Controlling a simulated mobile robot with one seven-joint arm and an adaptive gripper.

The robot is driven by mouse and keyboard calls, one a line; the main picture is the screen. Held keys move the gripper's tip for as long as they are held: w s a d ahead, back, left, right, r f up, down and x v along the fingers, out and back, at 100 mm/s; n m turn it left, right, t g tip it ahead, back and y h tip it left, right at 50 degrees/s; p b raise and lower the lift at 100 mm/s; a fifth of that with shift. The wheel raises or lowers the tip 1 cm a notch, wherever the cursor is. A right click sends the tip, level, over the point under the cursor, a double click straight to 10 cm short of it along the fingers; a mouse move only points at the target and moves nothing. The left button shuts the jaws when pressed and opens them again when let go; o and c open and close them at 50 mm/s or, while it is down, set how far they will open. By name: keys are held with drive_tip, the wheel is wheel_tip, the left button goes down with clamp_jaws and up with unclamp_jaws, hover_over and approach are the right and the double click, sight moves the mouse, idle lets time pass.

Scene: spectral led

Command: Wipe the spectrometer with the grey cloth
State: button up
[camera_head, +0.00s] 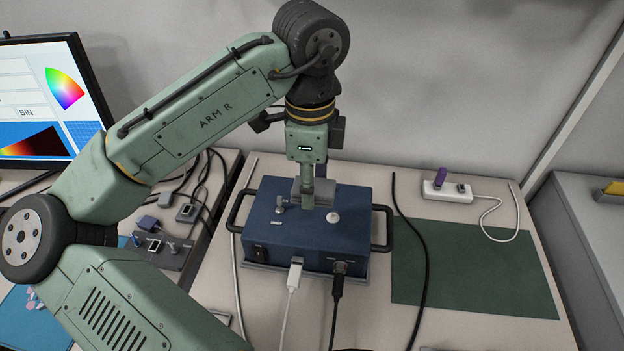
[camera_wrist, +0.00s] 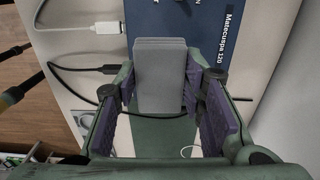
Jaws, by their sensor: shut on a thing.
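The spectrometer (camera_head: 350,225) is a blue box with black side handles, standing on the table in the head view. Its blue top also shows in the wrist view (camera_wrist: 225,65), with white lettering. The grey cloth (camera_wrist: 160,75) is a folded block between the purple-padded fingers of my gripper (camera_wrist: 161,88). In the head view my gripper (camera_head: 309,180) points down over the box's top, and the cloth (camera_head: 300,193) is at its back middle. The cloth appears to touch the top; exact contact is hard to tell. My fingers partly hide it.
White and black cables (camera_head: 292,300) plug into the box's front. A dark green mat (camera_head: 480,270) lies at right, mostly clear. A white power strip (camera_head: 447,192) is behind it. A monitor (camera_head: 45,100) and cabled devices (camera_head: 160,245) stand at left.

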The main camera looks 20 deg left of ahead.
sight(329, 228)
wheel_tip(329, 228, down, 7)
drive_tip(key=b, duration=0.4)
drive_tip(key=shift+f, duration=0.1)
drive_tip(key=d+p, duration=0.1)
drive_tip(key=d, duration=0.2)
drive_tip(key=w+d+p, duration=0.1)
drive_tip(key=d, duration=0.1)
drive_tip(key=shift+d+r+p, duration=0.1)
drive_tip(key=shift+r+p, duration=0.15)
drive_tip(key=shift+p, duration=0.1)
drive_tip(key=shift+w+d+f, duration=0.1)
drive_tip(key=shift+w+d, duration=0.1)
drive_tip(key=shift+d, duration=0.65)
drive_tip(key=shift+s+a+p, duration=0.2)
drive_tip(key=shift+a+p, duration=0.05)
drive_tip(key=shift+a, duration=0.65)
drive_tip(key=shift+s+a+p, duration=0.15)
drive_tip(key=shift+a+p, duration=0.1)
drive_tip(key=shift+a, duration=0.6)
drive_tip(key=shift+f+b, duration=0.4)
drive_tip(key=shift+f, duration=0.2)
